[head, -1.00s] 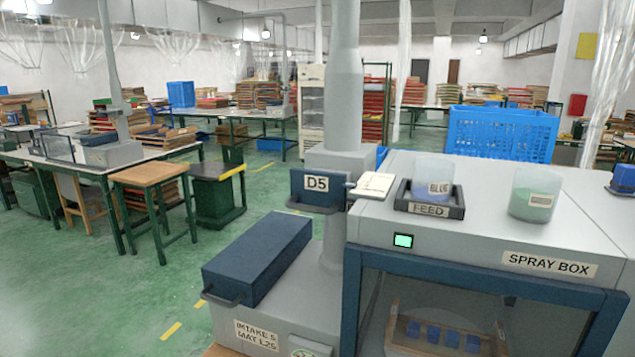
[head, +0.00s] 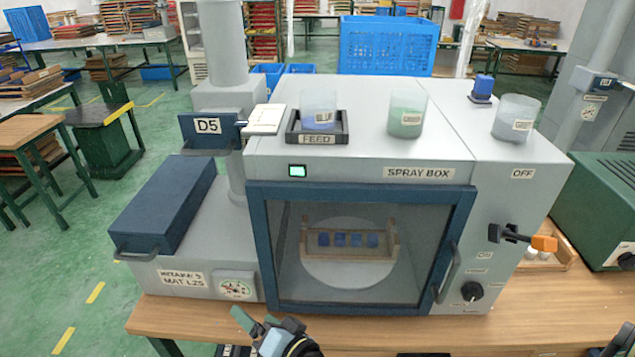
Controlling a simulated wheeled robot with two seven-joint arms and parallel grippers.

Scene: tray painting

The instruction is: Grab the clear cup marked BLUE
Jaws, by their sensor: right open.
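The clear cup with blue contents (head: 319,110) stands upright in the black FEED tray (head: 291,137) on top of the spray box (head: 262,150). Its label is too small to read clearly in this view. My right gripper (head: 262,322) is low at the bottom edge, in front of the box and well below the cup. It is open and empty. My left gripper is not in view.
A clear cup with green contents (head: 407,114) stands right of the tray, and a grey-filled cup (head: 515,118) farther right. A white pad (head: 264,119) lies left of the tray. An orange-tipped lever (head: 543,243) sticks out at the right. A blue crate (head: 386,46) stands behind.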

